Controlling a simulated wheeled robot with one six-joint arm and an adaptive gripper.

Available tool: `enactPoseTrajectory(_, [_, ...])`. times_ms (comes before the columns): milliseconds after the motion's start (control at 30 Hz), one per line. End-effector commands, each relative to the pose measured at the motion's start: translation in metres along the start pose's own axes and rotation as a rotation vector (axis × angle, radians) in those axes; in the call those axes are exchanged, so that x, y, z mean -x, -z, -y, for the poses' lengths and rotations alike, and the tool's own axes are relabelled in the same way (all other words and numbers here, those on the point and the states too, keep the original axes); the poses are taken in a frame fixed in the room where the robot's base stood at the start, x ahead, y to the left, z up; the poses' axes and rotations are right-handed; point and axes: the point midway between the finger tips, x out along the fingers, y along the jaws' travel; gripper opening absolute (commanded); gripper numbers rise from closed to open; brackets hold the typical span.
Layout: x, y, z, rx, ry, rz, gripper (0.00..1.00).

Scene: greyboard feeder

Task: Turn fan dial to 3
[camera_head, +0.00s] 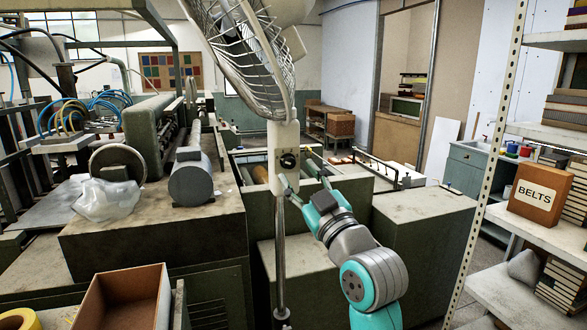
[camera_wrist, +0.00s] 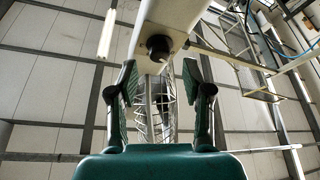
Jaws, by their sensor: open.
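The fan dial (camera_head: 288,160) is a small dark round knob on the pale control box (camera_head: 283,140) of a standing fan (camera_head: 245,55). In the wrist view the dial (camera_wrist: 158,48) sticks out from the pale housing (camera_wrist: 170,20), just beyond the fingertips and roughly midway between them. My gripper (camera_head: 297,174) is open and empty, just below and in front of the dial. In the wrist view the two fingers (camera_wrist: 161,72) stand apart, one on each side of the dial. I cannot tell whether they touch anything. The dial's number marks are too small to read.
The fan's pole (camera_head: 280,255) runs down from the control box. Green-grey machine cabinets (camera_head: 425,205) stand behind and to the right. An open cardboard box (camera_head: 125,300) is at lower left. A shelf (camera_head: 535,235) with a box marked BELTS (camera_head: 538,192) is at right.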

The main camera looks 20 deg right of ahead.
Motion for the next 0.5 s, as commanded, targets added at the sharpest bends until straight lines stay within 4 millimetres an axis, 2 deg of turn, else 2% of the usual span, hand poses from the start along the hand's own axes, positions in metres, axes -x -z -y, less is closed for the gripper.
enactPoseTrajectory(200, [-0.025,0.001,0.0,0.0,0.0,-0.001,0.5])
enactPoseTrajectory(500, [-0.032,0.0,0.0,0.0,0.0,0.0,0.5])
